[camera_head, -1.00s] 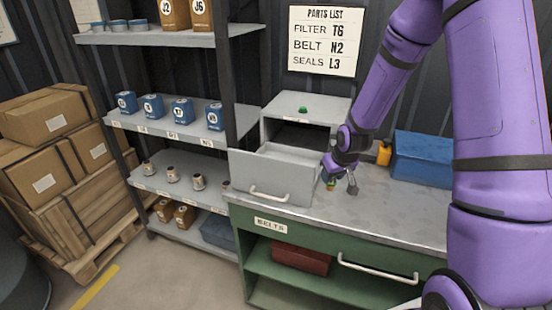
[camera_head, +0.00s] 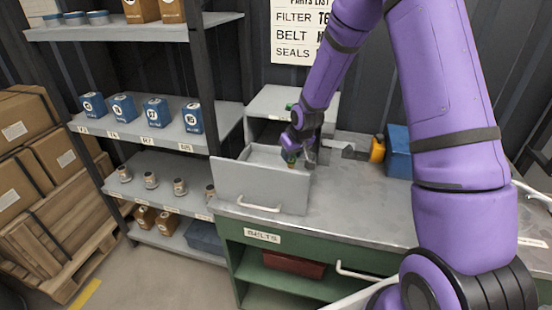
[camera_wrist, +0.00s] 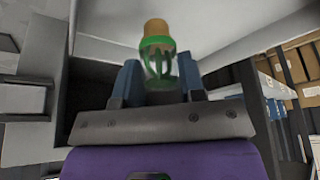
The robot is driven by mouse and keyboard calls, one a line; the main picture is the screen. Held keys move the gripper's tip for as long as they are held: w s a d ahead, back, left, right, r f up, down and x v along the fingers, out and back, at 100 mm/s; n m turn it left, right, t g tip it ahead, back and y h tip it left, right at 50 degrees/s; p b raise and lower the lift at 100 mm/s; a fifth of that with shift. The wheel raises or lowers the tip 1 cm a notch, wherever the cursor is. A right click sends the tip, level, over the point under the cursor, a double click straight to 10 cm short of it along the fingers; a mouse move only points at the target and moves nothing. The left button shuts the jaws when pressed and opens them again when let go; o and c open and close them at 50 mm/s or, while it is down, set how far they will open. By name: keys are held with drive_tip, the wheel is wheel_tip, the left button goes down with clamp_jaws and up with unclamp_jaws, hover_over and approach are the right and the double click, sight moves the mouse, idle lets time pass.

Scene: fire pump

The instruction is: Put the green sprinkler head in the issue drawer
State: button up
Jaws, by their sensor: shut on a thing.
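My gripper (camera_head: 291,156) is shut on the green sprinkler head, which shows between the two fingers in the wrist view (camera_wrist: 160,62). The head has a green cage and collar with a tan end pointing away from my wrist. The grey issue drawer (camera_head: 255,187) is pulled out from the small grey cabinet (camera_head: 318,100) on the bench. In the head view my gripper is at the drawer's right side, above rim height. I cannot tell whether the head is fully inside the drawer's outline. Part of the drawer's inside is hidden by its front panel and my arm.
A small green thing (camera_head: 289,106) sits on the cabinet top, partly behind my arm. A blue box (camera_head: 398,152) and a yellow-orange object (camera_head: 377,150) stand on the bench to the right. Shelves with blue boxes (camera_head: 157,112) stand at left. The bench front (camera_head: 350,205) is clear.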

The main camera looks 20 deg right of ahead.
drive_tip(key=w+a, duration=0.3)
drive_tip(key=w, duration=0.1)
drive_tip(key=shift+a+f, duration=0.15)
drive_tip(key=shift+f, duration=0.1)
drive_tip(key=shift+w+a+f, duration=0.15)
drive_tip(key=shift+f, duration=0.75)
drive_tip(key=shift+w+a+f, duration=0.1)
drive_tip(key=shift+f, duration=0.8)
drive_tip(key=o, duration=0.9)
drive_tip(key=shift+f, duration=0.15)
drive_tip(key=shift+o, duration=0.2)
drive_tip(key=v, duration=1.2)
